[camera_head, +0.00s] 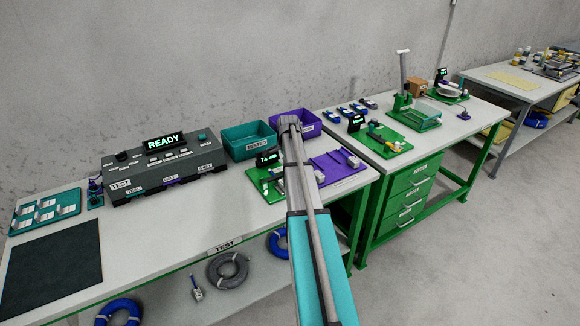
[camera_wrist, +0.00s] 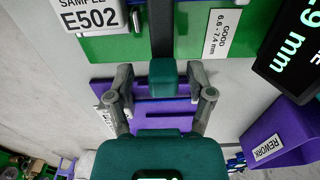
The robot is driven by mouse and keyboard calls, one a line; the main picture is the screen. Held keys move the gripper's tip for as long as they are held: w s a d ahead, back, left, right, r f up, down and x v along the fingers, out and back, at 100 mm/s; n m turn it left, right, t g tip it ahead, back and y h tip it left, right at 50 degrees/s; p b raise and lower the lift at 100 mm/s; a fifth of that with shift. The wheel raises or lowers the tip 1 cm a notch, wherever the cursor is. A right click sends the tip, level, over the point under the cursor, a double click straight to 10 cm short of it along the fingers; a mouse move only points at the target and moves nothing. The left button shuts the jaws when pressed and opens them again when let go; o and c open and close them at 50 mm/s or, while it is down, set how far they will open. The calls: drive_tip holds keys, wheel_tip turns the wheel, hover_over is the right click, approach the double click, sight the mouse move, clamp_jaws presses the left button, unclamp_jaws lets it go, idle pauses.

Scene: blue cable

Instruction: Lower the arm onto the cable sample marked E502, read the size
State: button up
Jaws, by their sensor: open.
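In the wrist view my gripper (camera_wrist: 160,76) is open, its two grey fingers apart on either side of a dark teal block (camera_wrist: 163,79). A dark bar (camera_wrist: 160,30) runs up from that block over a green board (camera_wrist: 190,45). The white label E502 (camera_wrist: 88,16) is at the upper left. The cable itself is not clearly seen. A white card (camera_wrist: 221,34) on the board reads 6.6 - 7.4 mm. A black display (camera_wrist: 292,50) at the right is cut off and shows "9 mm".
A purple slotted board (camera_wrist: 165,113) lies below the fingers. A purple bin marked REWORK (camera_wrist: 280,140) stands at the lower right. In the head view a teal bin (camera_head: 249,141), a dark test box reading READY (camera_head: 165,165) and a dark mat (camera_head: 52,268) are on the bench.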

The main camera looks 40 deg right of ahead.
idle(0.3)
drive_tip(key=shift+a, duration=0.3)
drive_tip(key=a+n, duration=0.1)
drive_tip(key=a, duration=0.3)
drive_tip(key=s+a+r+n+p, duration=0.1)
drive_tip(key=a+n, duration=0.1)
drive_tip(key=a, duration=0.3)
drive_tip(key=a+r+n+p, duration=0.1)
drive_tip(key=a+n, duration=0.1)
drive_tip(key=a, duration=0.3)
drive_tip(key=shift+s+a, duration=0.1)
drive_tip(key=shift+s, duration=0.25)
drive_tip(key=s+a+r+n+p, duration=0.1)
drive_tip(key=s+a+n, duration=0.4)
drive_tip(key=a, duration=0.4)
drive_tip(key=s+a+r+n+p, duration=0.2)
drive_tip(key=s+a+n, duration=0.2)
drive_tip(key=a, duration=0.6)
drive_tip(key=s+a+r+n+p, duration=0.1)
drive_tip(key=s+a+n, duration=0.4)
drive_tip(key=a, duration=0.5)
drive_tip(key=shift+s+a+r+n+p, duration=0.3)
drive_tip(key=shift+s+r+p, duration=0.1)
drive_tip(key=shift+s, duration=0.45)
